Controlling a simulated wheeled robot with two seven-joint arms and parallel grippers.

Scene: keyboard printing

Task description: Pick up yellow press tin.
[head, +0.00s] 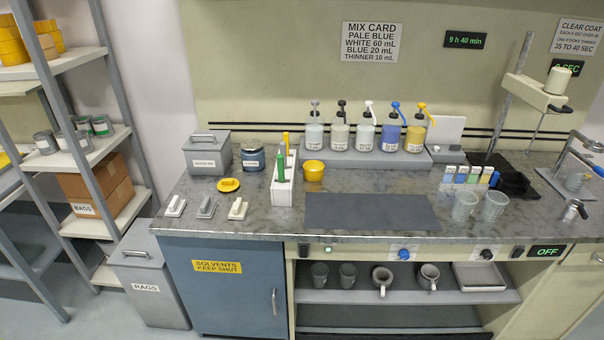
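A low round yellow item (228,185) with a raised piece on top sits on the left part of the bench, in front of the grey lidded box. It may be the yellow press tin, but it carries no readable label. A small open yellow cup (313,170) stands to its right, beyond the white rack. Several yellow tins (12,48) are on the top shelf of the rack at the far left, partly cut off by the picture edge. Neither of my grippers shows in the head view.
The grey lidded box (207,154), a blue tin (252,158) and a white rack (285,185) with green and yellow tools surround the yellow item. Three small brushes or blocks (207,207) lie near the front edge. A dark mat (370,211) covers clear bench.

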